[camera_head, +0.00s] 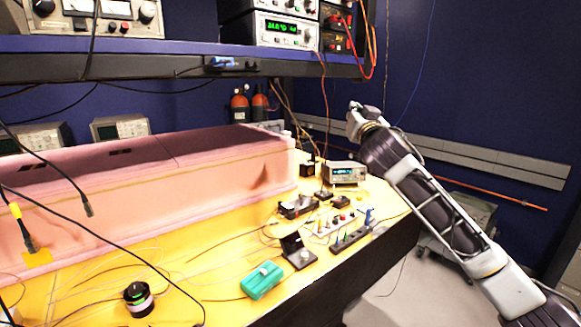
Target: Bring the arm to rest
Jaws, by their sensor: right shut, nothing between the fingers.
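My right arm (430,198) comes in from the lower right and reaches up and to the left. My right gripper (354,112) is at its far end, small in the picture, shut and empty. It shows in front of the blue wall, above and to the right of the yellow bench top (215,265), and touches nothing that I can see. My left arm and left gripper are not in view.
A long pink foam enclosure (200,185) stands on the bench. Small devices, a teal box (262,280) and a black cylinder (138,299) lie in front. A shelf (180,62) with instruments hangs above. A grey cart (460,225) stands behind my arm.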

